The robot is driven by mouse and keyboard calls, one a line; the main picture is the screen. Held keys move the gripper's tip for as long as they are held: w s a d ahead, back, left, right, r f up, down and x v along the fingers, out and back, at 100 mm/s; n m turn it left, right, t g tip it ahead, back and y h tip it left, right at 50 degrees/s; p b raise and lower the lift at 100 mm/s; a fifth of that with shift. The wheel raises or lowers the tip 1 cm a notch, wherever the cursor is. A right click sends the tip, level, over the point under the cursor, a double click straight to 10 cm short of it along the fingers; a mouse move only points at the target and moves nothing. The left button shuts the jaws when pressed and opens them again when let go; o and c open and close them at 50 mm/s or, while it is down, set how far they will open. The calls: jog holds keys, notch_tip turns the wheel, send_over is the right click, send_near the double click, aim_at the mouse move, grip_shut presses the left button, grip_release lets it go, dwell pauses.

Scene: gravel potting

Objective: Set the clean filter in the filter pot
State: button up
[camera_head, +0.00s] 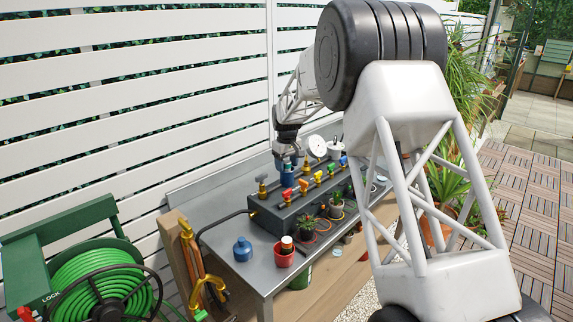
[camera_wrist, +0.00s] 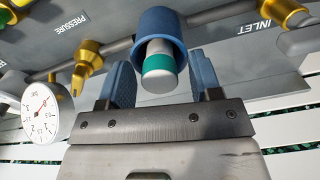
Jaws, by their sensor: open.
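The filter pot, a blue cup (camera_wrist: 160,24), stands on the grey manifold. It also shows in the head view (camera_head: 287,181) below my gripper (camera_head: 287,163). A white filter with a green band (camera_wrist: 157,66) sits in the pot's mouth in the wrist view, its end sticking out; how deep it sits I cannot tell. My gripper (camera_wrist: 160,72) is open, with a blue finger on either side of the filter and gaps between. The filter is not clear in the head view.
A pressure gauge (camera_head: 317,146) and coloured valves stand along the manifold (camera_head: 268,215). A blue knobbed piece (camera_head: 242,249) and a red pot (camera_head: 284,257) are on the bench's front left. Small plants (camera_head: 306,226) stand at the manifold's front. A green hose reel (camera_head: 95,285) is at left.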

notch_tip(320, 180, up, 13)
jog(key=shift+f, duration=0.2)
dwell(0.5)
dwell(0.4)
dwell(0.3)
jog(key=s+d+r+m+t, duration=0.15)
jog(key=s+d+r, duration=0.35)
jog(key=s, duration=0.9)
jog(key=s+d+r+m, duration=0.2)
jog(key=s+d+r, duration=0.3)
jog(key=s, duration=1)
jog(key=s+d+f+m, duration=0.1)
jog(key=s+d+f, duration=0.1)
jog(key=s, duration=0.9)
jog(key=s+d+f+m, duration=0.1)
jog(key=s+f, duration=0.3)
jog(key=s, duration=0.7)
jog(key=s+d+f+m+t, duration=0.1)
jog(key=s+d+f+m, duration=0.1)
jog(key=s, duration=0.9)
jog(key=shift+s+d+f, duration=0.35)
jog(key=shift+d+f, duration=0.55)
jog(key=shift+f, duration=0.05)
